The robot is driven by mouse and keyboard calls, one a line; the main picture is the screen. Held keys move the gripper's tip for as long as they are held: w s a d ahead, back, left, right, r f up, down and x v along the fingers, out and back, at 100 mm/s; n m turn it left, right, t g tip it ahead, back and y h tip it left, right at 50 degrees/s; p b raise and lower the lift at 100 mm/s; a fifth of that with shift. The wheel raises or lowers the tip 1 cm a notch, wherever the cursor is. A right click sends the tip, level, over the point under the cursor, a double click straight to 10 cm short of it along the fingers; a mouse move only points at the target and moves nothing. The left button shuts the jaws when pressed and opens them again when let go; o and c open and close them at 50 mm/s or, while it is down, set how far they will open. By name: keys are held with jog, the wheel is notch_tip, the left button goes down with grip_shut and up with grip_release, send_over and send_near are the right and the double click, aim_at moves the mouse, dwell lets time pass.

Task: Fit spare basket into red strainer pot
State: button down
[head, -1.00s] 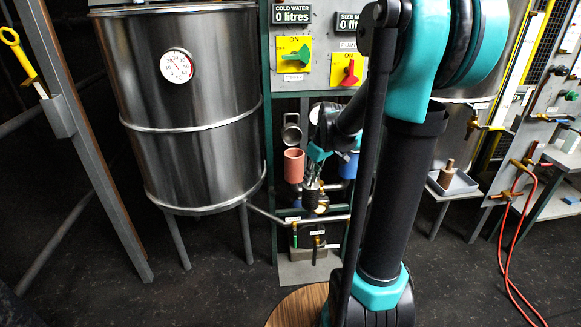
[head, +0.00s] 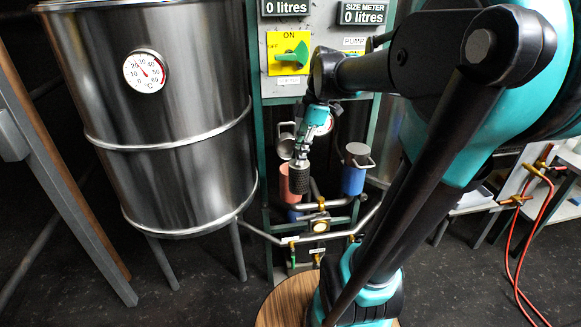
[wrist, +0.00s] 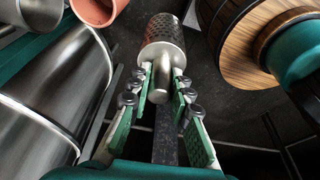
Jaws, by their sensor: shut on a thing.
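The spare basket (head: 299,179) is a dark perforated metal cylinder. My gripper (head: 302,153) is shut on its stem and holds it from above. In the wrist view the perforated basket (wrist: 163,40) points away from the green finger pads of my gripper (wrist: 162,80). The red strainer pot (head: 285,190) is a salmon-red cup on the pipework, partly hidden behind the basket in the head view. In the wrist view the red pot's rim (wrist: 97,10) is at the upper left, apart from the basket. The basket is outside the pot.
A blue strainer pot (head: 354,180) with a metal lid stands to the right of the red one. A grey lid with a handle (head: 286,141) is behind. Pipes (head: 335,238) run below, and a large steel tank (head: 165,110) stands at left.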

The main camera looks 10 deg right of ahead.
jog(key=w, duration=1.4)
notch_tip(320, 180, down, 12)
jog(key=shift+s, duration=0.45)
jog(key=shift+f, duration=0.15)
jog(key=c, duration=1.7)
grip_release()
